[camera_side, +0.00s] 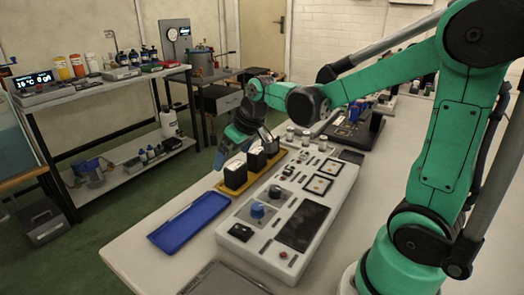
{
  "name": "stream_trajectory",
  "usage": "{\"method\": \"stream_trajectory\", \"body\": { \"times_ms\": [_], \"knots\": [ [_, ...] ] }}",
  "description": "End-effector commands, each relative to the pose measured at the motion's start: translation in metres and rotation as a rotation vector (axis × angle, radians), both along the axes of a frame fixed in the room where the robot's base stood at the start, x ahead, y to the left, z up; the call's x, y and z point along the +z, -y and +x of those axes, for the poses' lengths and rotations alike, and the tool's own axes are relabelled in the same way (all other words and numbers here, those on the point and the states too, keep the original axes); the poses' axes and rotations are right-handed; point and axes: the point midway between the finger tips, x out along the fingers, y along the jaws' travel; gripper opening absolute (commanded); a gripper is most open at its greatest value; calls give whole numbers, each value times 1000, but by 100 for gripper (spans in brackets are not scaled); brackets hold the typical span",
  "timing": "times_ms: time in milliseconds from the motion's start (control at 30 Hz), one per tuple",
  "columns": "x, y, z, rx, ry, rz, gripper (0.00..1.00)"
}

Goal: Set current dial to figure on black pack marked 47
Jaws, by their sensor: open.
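A pale control panel (318,190) lies on the bench. It carries a blue dial (257,210) and dark knobs, one further back (275,192) and one at the front left (240,232). Their labels and settings are too small to read, so I cannot tell which is the current dial. Several black packs with light tops, such as the front one (235,174), stand in a row on a yellow tray (224,187) left of the panel. I cannot read 47 on any. My gripper (221,160) is open, beside and behind the packs; its fingers are partly hidden.
A blue tray (188,222) lies at the bench's left edge. Several small jars (290,133) stand behind the panel, with a dark device (352,130) at the back. A shelf rack (110,85) stands apart across the floor.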

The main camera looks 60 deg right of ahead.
Motion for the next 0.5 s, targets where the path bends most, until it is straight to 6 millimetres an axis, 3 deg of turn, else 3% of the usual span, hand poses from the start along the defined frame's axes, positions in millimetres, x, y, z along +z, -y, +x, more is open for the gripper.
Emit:
{"method": "stream_trajectory", "body": {
  "times_ms": [33,200,500],
  "knots": [
    [-9,14,11,-7,-15,3,100],
    [-39,44,29,-7,-55,14,100],
    [-61,59,38,-1,-72,21,100]
  ]
}}
